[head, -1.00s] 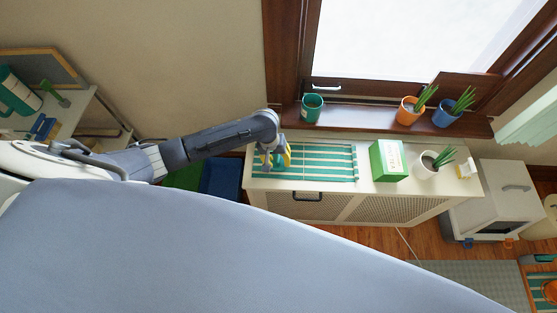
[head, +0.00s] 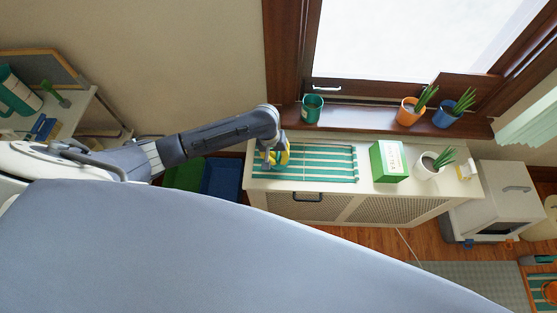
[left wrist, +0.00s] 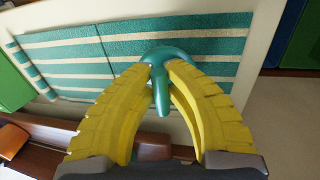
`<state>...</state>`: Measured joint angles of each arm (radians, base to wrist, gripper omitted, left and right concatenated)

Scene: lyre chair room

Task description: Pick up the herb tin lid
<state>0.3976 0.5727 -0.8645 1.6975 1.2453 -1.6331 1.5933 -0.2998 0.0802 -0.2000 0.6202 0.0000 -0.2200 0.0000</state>
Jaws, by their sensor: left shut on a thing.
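The herb tin lid (left wrist: 168,53) is a teal, rounded piece with a stem-like part in the left wrist view. My left gripper (left wrist: 163,78) has yellow fingers closed on it, one on each side. In the head view my left gripper (head: 274,158) is over the left end of the striped mat (head: 325,162) on the white cabinet. The lid is mostly hidden there by the fingers. I cannot tell whether it touches the mat. My right gripper is not in view.
A teal pot (head: 312,108) stands on the windowsill behind. A green box (head: 388,161) and a white plant pot (head: 428,166) stand right of the mat. Orange (head: 409,112) and blue (head: 447,115) plant pots are on the sill. The mat's right part is clear.

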